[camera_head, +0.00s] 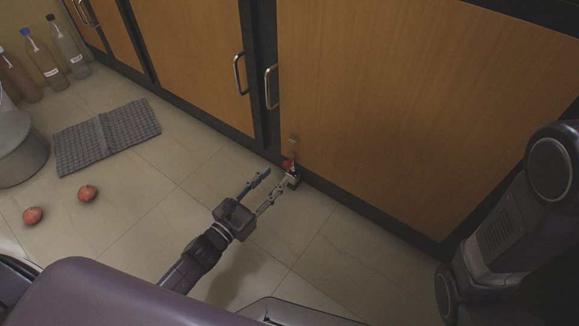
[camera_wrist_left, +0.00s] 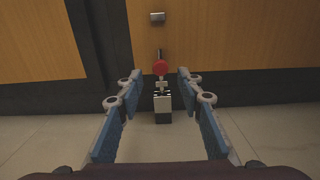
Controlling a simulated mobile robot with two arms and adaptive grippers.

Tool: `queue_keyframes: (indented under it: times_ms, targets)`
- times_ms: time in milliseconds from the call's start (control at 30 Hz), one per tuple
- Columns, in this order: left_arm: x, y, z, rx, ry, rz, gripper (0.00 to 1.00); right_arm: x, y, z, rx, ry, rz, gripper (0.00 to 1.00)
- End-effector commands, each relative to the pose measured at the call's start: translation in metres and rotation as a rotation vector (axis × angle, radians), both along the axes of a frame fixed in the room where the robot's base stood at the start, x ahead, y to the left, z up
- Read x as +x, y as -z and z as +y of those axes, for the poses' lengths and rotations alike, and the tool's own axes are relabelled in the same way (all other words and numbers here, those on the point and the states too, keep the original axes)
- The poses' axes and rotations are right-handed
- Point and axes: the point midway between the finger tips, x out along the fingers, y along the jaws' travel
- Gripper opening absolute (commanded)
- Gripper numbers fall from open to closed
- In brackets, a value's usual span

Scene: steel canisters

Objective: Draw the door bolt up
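The door bolt (camera_wrist_left: 162,103) is a small dark and metal fitting with a red knob, low on a wooden cabinet door (camera_head: 400,90). The red knob (camera_wrist_left: 160,67) shows in the left wrist view between my left gripper's fingers, a little beyond their tips; it also shows in the head view (camera_head: 287,163). A small metal catch (camera_wrist_left: 157,17) is on the door above the knob. My left gripper (camera_head: 265,190) is open and empty, its fingers pointing at the bolt. I cannot tell whether a finger touches the bolt. My right gripper is not in view; only my right arm shows.
Other cabinet doors (camera_head: 190,50) with metal handles (camera_head: 240,74) run to the left. A grey folded mat (camera_head: 82,142), two red round fruits (camera_head: 87,193), several bottles (camera_head: 45,62) and a metal pot (camera_head: 18,150) are on the tiled floor at left. Floor around the bolt is clear.

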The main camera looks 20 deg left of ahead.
Motion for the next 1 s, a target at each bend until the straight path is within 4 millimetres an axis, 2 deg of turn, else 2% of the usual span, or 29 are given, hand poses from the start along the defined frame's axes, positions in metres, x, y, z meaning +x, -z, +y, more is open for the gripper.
queue_keyframes:
  times_ms: [200,400,600,800,833,1000]
  targets:
    - [0.033,0.001,-0.012,-0.001,0.002,-0.004,0.34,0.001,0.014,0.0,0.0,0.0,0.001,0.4]
    - [0.057,0.001,-0.021,-0.004,0.001,-0.001,0.34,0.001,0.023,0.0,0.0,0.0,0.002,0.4]
    - [0.065,0.0,-0.024,-0.003,0.001,0.001,0.34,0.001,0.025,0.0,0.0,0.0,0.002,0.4]
    - [0.065,-0.001,-0.024,-0.004,0.001,0.001,0.34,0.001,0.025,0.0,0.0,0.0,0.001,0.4]
    - [0.065,-0.001,-0.024,-0.004,0.001,0.001,0.33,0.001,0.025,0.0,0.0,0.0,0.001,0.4]
    - [0.065,-0.001,-0.024,-0.004,0.001,0.001,0.14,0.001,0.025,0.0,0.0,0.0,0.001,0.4]
